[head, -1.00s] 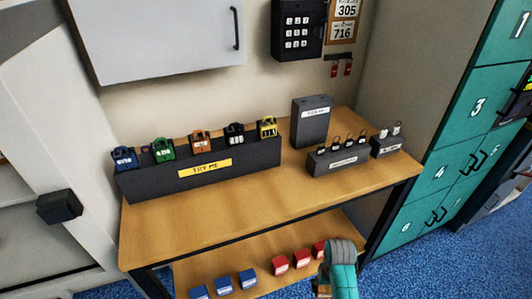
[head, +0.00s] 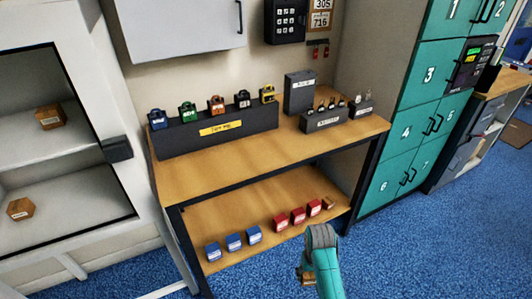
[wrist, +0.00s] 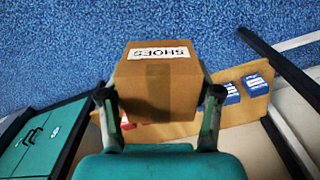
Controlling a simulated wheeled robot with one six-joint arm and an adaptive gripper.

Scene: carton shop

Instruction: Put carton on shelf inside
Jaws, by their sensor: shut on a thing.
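A brown carton (wrist: 157,85) with a white label reading SHOES is held between the two fingers of my gripper (wrist: 160,100) in the wrist view. The gripper is shut on it, with a finger at each side. In the head view my arm covers most of the gripper, and a small brown part of the carton (head: 303,280) shows beside it, over the blue floor. An open white cabinet at the left has a shelf (head: 85,142) inside. A brown box (head: 50,117) sits on that shelf, and a hexagonal brown box (head: 20,209) sits on the level below.
A wooden bench (head: 190,182) stands in the middle, with padlocks on a dark stand (head: 225,133). Its lower shelf (head: 235,205) holds blue and red boxes. Teal lockers (head: 405,130) stand to the right. Blue floor (head: 420,240) lies open in front.

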